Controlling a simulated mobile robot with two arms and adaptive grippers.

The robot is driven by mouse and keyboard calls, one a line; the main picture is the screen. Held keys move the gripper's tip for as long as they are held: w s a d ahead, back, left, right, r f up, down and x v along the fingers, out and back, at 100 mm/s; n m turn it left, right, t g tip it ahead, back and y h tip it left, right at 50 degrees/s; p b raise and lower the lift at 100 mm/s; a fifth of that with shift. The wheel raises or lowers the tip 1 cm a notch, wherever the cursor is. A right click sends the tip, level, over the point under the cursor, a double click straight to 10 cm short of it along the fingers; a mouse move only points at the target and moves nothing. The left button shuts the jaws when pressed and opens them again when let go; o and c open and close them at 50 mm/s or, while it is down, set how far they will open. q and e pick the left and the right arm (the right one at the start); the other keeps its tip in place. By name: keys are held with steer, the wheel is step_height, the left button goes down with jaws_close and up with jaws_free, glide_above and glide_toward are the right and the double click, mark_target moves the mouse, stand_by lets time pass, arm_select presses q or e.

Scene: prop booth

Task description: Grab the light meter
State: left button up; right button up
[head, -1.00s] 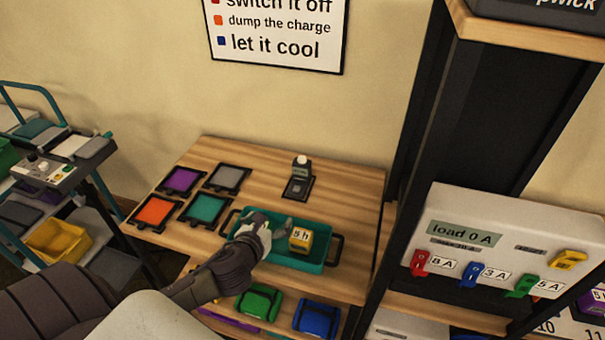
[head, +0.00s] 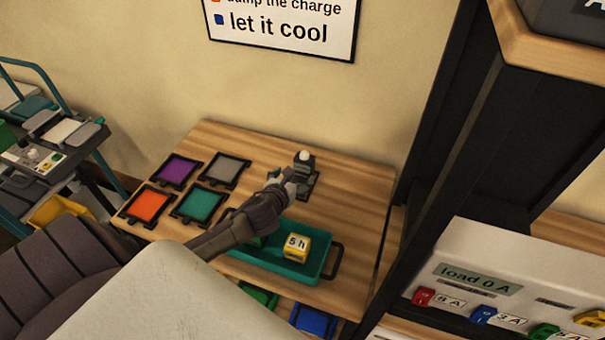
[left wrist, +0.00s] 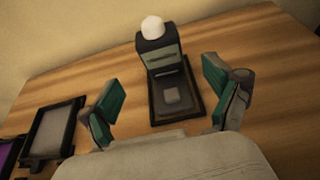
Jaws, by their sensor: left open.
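The light meter (head: 304,161) is a small dark grey device with a white dome on top. It stands upright on a dark base plate on the wooden table. It also shows in the left wrist view (left wrist: 158,45), straight ahead and between the fingers. My left gripper (head: 285,179) is just in front of the meter in the head view and hides part of its base. In the left wrist view my left gripper (left wrist: 165,105) is open, with green pads on both sides and nothing between them touching. My right gripper is not in view.
A teal tray (head: 262,262) with a yellow "5 h" block (head: 292,246) lies under my left forearm. Purple, grey, orange and teal framed filters (head: 230,170) lie left on the table. A dark rack post (head: 440,170) stands at the right.

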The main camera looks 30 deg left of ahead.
mark_target(302, 166)
arm_select(q)
steer(key=shift+w+a+f, duration=0.1)
steer(key=shift+w+f, duration=0.1)
steer(key=shift+w, duration=0.25)
steer(key=shift+w+f, duration=0.1)
steer(key=shift+w, duration=0.1)
steer(key=x, duration=0.2)
steer(key=p+x, duration=0.1)
steer(key=x, duration=0.1)
steer(key=shift+w+r, duration=0.1)
steer(key=shift+r, duration=0.25)
steer(key=shift+w+f, duration=0.3)
steer(key=shift+w, duration=0.2)
steer(key=shift+c, duration=0.3)
steer(key=c, duration=1.4)
steer(key=shift+r, duration=0.1)
steer(key=shift+c, duration=0.7)
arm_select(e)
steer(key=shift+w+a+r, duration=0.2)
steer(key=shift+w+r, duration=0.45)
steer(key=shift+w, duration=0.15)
